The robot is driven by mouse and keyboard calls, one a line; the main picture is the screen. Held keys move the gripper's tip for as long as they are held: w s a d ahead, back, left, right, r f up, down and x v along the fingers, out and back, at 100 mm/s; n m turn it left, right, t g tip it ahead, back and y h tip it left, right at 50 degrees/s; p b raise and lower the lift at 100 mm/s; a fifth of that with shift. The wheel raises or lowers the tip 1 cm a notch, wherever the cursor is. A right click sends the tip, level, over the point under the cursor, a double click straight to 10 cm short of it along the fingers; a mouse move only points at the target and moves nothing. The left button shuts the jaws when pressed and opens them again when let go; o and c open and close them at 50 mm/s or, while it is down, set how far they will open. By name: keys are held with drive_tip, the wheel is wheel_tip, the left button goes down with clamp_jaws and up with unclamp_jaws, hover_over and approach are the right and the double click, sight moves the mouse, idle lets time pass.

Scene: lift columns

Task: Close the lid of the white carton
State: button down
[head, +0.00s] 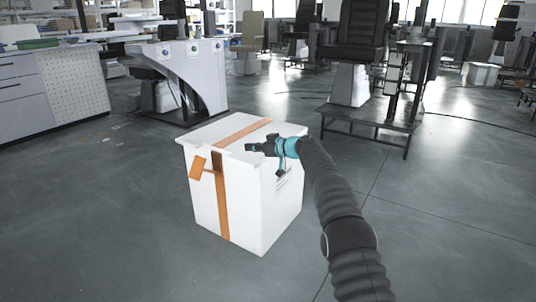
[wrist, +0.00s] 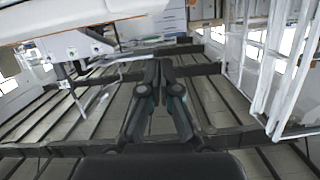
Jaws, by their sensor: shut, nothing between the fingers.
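The white carton (head: 251,206) stands on the floor in the middle of the head view. Its lid (head: 209,133) lies flat, or nearly flat, across the top. I cannot tell whether it is fully seated. An orange strip (head: 221,205) runs down the front and over the top, with a loose-looking orange tab (head: 198,168) at the front left. My gripper (head: 251,147) is over the front right of the lid, fingers pointing left. Whether it touches the lid is unclear. In the wrist view its fingers (wrist: 158,66) are together and empty.
A white curved workstation (head: 190,75) stands behind the carton. A drawer cabinet (head: 40,95) is at the left, and a black seat on a low platform (head: 365,115) is at the back right. The grey floor (head: 100,220) around the carton is clear.

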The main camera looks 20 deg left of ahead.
drive_tip(key=v, duration=0.7)
drive_tip(key=s+d+f+m+g+h, duration=0.1)
drive_tip(key=s+d+f+m+h, duration=0.2)
drive_tip(key=f+m, duration=0.55)
drive_tip(key=s+d+f+g+h, duration=0.1)
drive_tip(key=s+d+f+h, duration=0.25)
drive_tip(key=s+d, duration=0.35)
drive_tip(key=s+d+r+m+t+h+p, duration=0.1)
drive_tip(key=s+d+r+m+h+p, duration=0.2)
drive_tip(key=s+d, duration=0.8)
drive_tip(key=s+d+r+h+p, duration=0.2)
drive_tip(key=s+d+r, duration=0.4)
drive_tip(key=s+d, duration=0.55)
drive_tip(key=s+d+r+m+t+h+p, duration=0.1)
drive_tip(key=s+d+r+m+h+p, duration=0.2)
drive_tip(key=s+d, duration=0.85)
drive_tip(key=s+r+t+p, duration=0.2)
drive_tip(key=s+r, duration=0.6)
drive_tip(key=shift+d, duration=0.25)
